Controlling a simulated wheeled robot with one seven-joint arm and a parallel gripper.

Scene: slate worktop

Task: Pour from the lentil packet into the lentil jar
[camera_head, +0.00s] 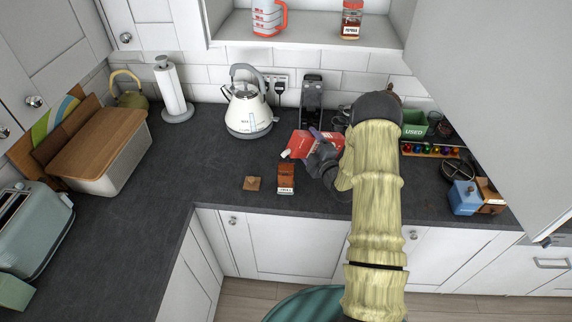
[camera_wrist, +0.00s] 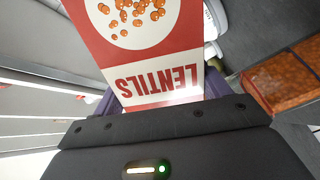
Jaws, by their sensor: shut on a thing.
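The lentil packet (camera_head: 303,143) is red and white, and its LENTILS label and printed lentils fill much of the wrist view (camera_wrist: 150,45). My gripper (camera_head: 320,140) is shut on it. The packet is tipped over on its side, with its pale end toward the left. The lentil jar (camera_head: 286,180) is a small squarish reddish-brown container with a white label, just in front of the packet. It appears to be the orange-brown box at the right of the wrist view (camera_wrist: 285,78). I cannot see lentils falling.
A wooden lid (camera_head: 252,183) lies left of the jar. A white kettle (camera_head: 247,112) and a dark upright appliance (camera_head: 311,98) stand behind. A green USED bin (camera_head: 414,125) and a blue box (camera_head: 463,197) are at right.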

